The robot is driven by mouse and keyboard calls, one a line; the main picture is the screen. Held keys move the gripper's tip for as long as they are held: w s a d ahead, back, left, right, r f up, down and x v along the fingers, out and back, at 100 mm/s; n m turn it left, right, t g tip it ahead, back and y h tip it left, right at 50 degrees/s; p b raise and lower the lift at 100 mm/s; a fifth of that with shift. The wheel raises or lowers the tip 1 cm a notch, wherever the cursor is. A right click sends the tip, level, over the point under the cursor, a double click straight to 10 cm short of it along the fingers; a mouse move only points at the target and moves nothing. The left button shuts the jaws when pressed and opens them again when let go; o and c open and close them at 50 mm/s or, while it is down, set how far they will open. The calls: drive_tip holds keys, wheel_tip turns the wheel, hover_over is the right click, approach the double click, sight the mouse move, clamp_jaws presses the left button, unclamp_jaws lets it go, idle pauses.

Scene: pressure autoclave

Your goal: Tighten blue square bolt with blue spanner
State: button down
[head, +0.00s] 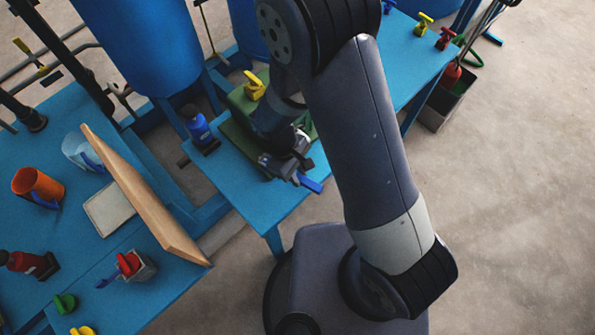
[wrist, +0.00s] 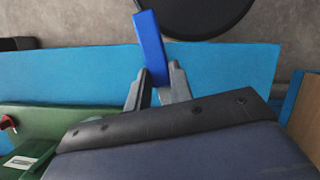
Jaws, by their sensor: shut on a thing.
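My gripper (head: 296,172) is low over the blue table on the far side of my arm. It is shut on a blue bar-shaped handle, which I take to be the blue spanner (head: 311,184). In the wrist view the blue spanner (wrist: 151,45) sticks out between the two grey fingers of my gripper (wrist: 157,88), with a dark piece at its far end. The spanner's head is not clear in either view. I cannot pick out the blue square bolt for sure.
A green block (head: 241,102) with a yellow knob stands beside my gripper, and a dark-and-blue fitting (head: 198,130) stands left of it. A wooden board (head: 146,196) leans on the left table, near an orange cup (head: 38,186). A blue drum (head: 145,40) stands behind.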

drive_tip(key=shift+f+b, duration=0.55)
drive_tip(key=shift+f, duration=0.15)
drive_tip(key=c, duration=1.2)
unclamp_jaws()
drive_tip(key=shift+o, duration=0.2)
drive_tip(key=shift+r, duration=0.1)
drive_tip(key=v, duration=1)
drive_tip(key=shift+r, duration=0.3)
drive_tip(key=shift+w+a, duration=0.1)
drive_tip(key=shift+a, duration=0.05)
